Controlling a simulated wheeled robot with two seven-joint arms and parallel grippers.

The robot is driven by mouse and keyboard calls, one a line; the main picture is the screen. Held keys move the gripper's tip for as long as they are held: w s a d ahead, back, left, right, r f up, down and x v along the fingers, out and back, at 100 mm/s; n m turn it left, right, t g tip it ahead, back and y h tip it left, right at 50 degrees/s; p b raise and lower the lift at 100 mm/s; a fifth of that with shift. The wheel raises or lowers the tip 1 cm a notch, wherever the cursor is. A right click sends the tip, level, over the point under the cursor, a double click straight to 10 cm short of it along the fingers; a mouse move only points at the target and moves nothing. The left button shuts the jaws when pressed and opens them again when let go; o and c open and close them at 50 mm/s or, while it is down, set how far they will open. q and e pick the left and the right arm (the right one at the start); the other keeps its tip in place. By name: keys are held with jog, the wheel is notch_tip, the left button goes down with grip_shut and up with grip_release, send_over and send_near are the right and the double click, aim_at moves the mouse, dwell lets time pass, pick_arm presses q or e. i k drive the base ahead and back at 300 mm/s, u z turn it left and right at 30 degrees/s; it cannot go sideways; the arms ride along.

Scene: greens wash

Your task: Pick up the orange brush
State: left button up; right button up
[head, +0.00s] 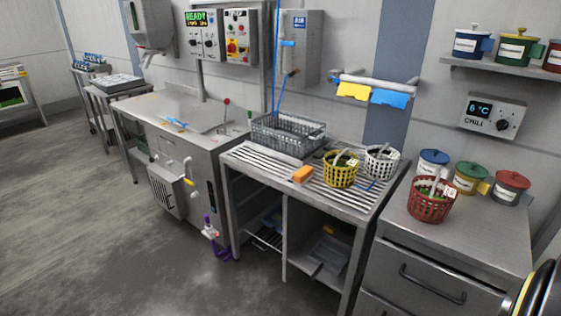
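Neither of my grippers shows in the head view.
A grey crate (289,138) stands behind the brush, and a white basket (381,163) stands to the right. A red basket (430,203) and several lidded pots are on the right cabinet (470,232). A sink unit (180,110) is left. Floor in front is clear.

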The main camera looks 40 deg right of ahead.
aim_at(304, 174)
jog(key=i, duration=2.3)
jog(key=z, duration=3.15)
